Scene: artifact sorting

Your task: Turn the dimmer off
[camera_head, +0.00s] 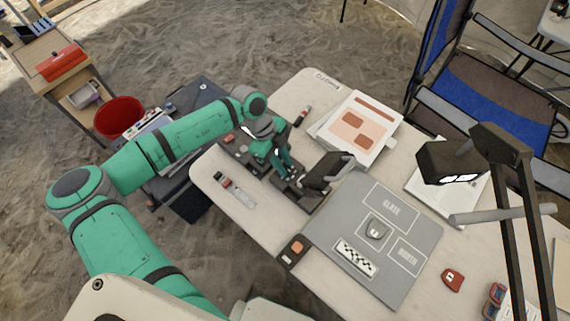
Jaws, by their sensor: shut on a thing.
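My gripper (290,182) is over the table, behind and left of the grey mat, pointing down. It is shut on a small dark part whose shape is largely hidden by the fingers. A black block-like device (328,172) stands close to the right of the fingers. I cannot tell whether the held part belongs to it. The orange-faced box is apart from my gripper, nearer the camera.
A grey mat (325,216) with marked fields holds a grey stone piece (376,230) and a checkered scale strip (356,258). A black desk lamp (452,160) overhangs the right side. Papers (357,128) lie behind. A red piece (453,280) lies at right.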

